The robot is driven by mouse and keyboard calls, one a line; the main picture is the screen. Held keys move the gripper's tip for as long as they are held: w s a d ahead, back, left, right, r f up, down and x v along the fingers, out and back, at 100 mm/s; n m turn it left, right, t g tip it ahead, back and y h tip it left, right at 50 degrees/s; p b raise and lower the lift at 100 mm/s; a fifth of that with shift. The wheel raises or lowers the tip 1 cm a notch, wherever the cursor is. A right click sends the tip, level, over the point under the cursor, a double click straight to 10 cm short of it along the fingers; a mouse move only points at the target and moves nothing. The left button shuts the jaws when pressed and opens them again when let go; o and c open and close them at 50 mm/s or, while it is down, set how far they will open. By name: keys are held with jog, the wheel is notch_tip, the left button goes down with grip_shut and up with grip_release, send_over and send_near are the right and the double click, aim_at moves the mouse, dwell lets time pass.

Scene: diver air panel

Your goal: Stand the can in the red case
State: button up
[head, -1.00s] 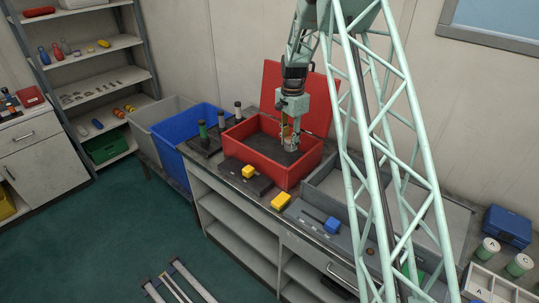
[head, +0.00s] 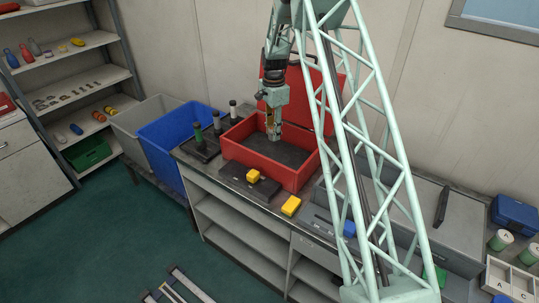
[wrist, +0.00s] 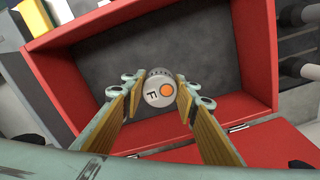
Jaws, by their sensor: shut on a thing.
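The can (wrist: 160,90) is grey, seen end-on in the wrist view, with an orange dot and dark lettering on its top. My gripper (wrist: 157,84) is shut on it, one wood-coloured finger at each side. The red case (head: 262,171) stands open on the bench, its lid (head: 298,92) raised at the back. In the head view my gripper (head: 273,134) is over the inside of the case. The case's dark floor (wrist: 215,50) shows behind the can and looks empty around it. I cannot tell whether the can touches the floor.
Several dark-capped bottles (head: 216,124) stand left of the case. Yellow blocks (head: 291,206) lie in front of it. A blue bin (head: 170,145) and a grey bin (head: 135,119) are farther left. A grey tray (head: 418,200) lies to the right, partly behind my mast.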

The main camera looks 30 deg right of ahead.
jog(key=shift+s+f, duration=0.1)
jog(key=shift+f, duration=0.05)
send_over(273, 156)
jog(key=shift+f+p, duration=0.35)
jog(key=shift+f, duration=2.65)
jog(key=shift+f+p, duration=0.3)
jog(key=shift+f, duration=1.55)
jog(key=shift+f, duration=0.15)
jog(key=o, duration=0.9)
jog(key=shift+r, duration=0.2)
